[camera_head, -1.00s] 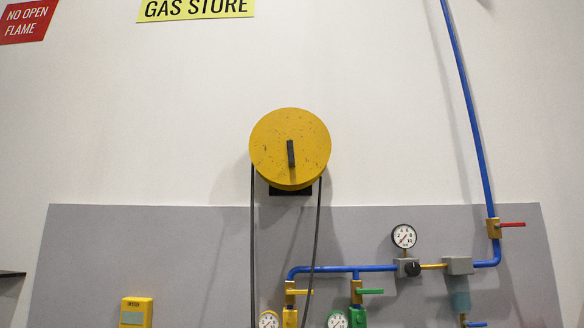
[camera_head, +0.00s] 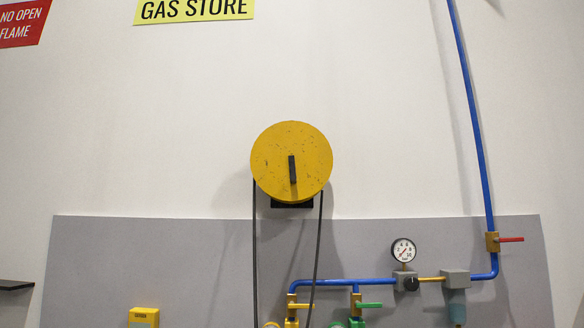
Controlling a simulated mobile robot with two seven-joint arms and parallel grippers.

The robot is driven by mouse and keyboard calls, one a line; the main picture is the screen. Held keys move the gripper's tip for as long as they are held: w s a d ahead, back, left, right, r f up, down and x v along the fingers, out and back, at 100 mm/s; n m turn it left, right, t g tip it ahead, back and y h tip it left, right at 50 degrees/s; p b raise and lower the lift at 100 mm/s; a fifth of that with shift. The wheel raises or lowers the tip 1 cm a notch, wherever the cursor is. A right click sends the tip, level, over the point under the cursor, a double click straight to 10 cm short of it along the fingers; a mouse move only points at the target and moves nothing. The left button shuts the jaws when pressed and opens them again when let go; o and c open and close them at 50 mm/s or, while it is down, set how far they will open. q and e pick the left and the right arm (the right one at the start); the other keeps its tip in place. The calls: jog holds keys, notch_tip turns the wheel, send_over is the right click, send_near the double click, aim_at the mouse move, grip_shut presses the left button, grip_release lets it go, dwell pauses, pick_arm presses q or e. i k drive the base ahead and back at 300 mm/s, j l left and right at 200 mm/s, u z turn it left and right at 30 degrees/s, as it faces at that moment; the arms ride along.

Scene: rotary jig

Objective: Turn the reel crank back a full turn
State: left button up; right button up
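The reel is a yellow round drum (camera_head: 275,160) on the wall, near the middle of the head view. A short dark crank bar (camera_head: 292,169) stands nearly upright on its front face. A dark hose (camera_head: 255,255) hangs down from the drum's left side, and another dark strand (camera_head: 318,245) hangs from its right side. Neither of my grippers shows in the head view, and nothing touches the crank or the drum.
A grey panel (camera_head: 150,260) covers the lower wall. A yellow box (camera_head: 144,315) is at lower left. The wall around the reel is clear.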

aim_at(291, 159)
jog(key=l+u, duration=0.1)
jog(key=u, duration=0.9)
jog(key=l+u, duration=1)
jog(key=l, duration=0.2)
jog(key=k+l+u, duration=0.15)
jog(key=l, duration=0.25)
